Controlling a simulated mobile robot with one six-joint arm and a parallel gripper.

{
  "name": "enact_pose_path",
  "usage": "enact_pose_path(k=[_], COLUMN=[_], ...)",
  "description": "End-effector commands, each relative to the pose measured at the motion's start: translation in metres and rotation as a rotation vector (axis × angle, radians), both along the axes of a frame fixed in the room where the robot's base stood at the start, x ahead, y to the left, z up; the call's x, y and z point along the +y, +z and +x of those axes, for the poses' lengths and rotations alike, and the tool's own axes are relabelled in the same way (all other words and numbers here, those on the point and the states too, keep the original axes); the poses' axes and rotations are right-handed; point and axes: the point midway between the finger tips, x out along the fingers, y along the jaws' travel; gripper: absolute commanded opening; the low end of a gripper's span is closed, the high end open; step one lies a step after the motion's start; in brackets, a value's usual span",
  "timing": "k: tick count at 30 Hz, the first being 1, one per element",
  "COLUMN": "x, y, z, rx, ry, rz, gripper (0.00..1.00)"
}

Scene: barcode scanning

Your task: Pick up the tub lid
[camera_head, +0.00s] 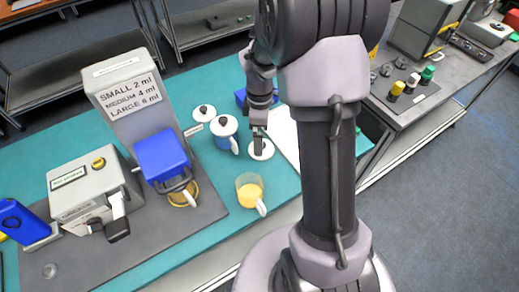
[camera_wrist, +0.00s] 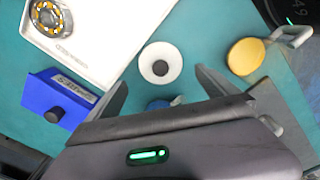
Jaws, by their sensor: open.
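A round white lid (camera_head: 262,154) with a dark centre knob lies flat on the teal bench, directly below my gripper (camera_head: 259,141). In the wrist view the lid (camera_wrist: 149,67) shows whole, just ahead of the two fingertips (camera_wrist: 160,80). The jaws are open and empty, and neither finger visibly touches the lid. A blue tub (camera_head: 226,141) with a white handle and a white, black-knobbed top stands to the left. A blue piece of it (camera_wrist: 163,103) shows between the fingers, mostly hidden by my gripper.
Another white knobbed disc (camera_head: 199,113) lies behind the tub. A cup of orange contents (camera_head: 249,189) stands in front. A white tray (camera_wrist: 114,22) holding a bearing and a blue labelled box (camera_wrist: 47,101) are near. A grey dispenser machine (camera_head: 130,95) stands left.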

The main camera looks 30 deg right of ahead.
Motion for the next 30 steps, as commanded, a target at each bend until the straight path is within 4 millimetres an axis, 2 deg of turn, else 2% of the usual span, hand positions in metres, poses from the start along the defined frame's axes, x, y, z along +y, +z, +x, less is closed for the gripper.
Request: enact_pose_path(k=[5, 11, 17, 20, 27, 30], x=[0.002, 0.005, 0.005, 0.005, 0.005, 0.005], y=[-0.018, -0.057, -0.058, -0.058, -0.058, -0.057], z=[0.0, 0.001, 0.001, 0.001, 0.001, 0.001], rx=[0.001, 0.001, -0.001, -0.001, -0.001, -0.001], ry=[-0.001, -0.001, -0.002, -0.002, -0.001, -0.001], rz=[0.001, 0.001, 0.0, 0.0, 0.0, 0.0], gripper=[0.98, 0.98, 0.98, 0.82, 0.35, 0.33])
